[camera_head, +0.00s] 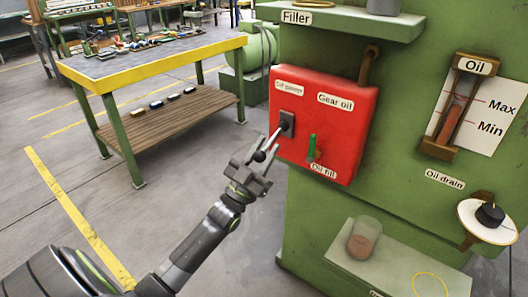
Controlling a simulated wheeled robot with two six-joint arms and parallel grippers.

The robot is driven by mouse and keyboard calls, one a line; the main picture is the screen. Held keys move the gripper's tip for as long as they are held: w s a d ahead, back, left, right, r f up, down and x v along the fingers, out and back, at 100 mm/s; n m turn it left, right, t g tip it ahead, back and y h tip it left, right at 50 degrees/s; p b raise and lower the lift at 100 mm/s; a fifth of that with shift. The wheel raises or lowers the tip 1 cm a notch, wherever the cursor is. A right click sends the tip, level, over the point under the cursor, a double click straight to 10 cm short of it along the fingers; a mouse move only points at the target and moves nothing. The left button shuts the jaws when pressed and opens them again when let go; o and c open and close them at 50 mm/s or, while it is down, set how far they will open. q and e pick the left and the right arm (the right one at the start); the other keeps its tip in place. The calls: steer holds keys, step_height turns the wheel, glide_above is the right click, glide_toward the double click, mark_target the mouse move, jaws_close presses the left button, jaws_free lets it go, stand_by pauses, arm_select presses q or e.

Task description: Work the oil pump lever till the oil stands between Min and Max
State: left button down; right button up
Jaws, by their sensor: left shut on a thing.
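The oil pump lever (276,140) sticks out of a dark slot on the red gear oil box (345,118) and slopes down to the left, ending in a dark knob. My left gripper (260,161) is shut on the lever at its knob end. The oil gauge (458,108) is a framed upright glass at the right, beside a white card (497,118) with Max and Min lines. Reddish-brown oil shows in the glass; its top seems to be near the Max line, but the exact level is hard to tell. My right gripper is out of view.
A green Oil fill handle (312,147) sits on the red box, right of the lever. A Filler shelf (340,22) juts out above. A jar (364,239) stands on a lower ledge, below the Oil drain knob (490,215). A yellow-edged workbench (150,70) stands left; floor between is clear.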

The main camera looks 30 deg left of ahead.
arm_select(q)
steer(key=shift+w+f, duration=0.1)
steer(key=shift+f, duration=0.3)
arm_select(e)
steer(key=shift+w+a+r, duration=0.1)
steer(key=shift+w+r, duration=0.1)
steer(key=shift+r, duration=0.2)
arm_select(q)
steer(key=c, duration=1.1)
jaws_free()
steer(key=shift+w, duration=0.1)
steer(key=shift+s+f, duration=0.1)
steer(key=shift+s, duration=0.1)
steer(key=b+v, duration=0.2)
steer(key=v, duration=1.5)
steer(key=shift+s, duration=0.15)
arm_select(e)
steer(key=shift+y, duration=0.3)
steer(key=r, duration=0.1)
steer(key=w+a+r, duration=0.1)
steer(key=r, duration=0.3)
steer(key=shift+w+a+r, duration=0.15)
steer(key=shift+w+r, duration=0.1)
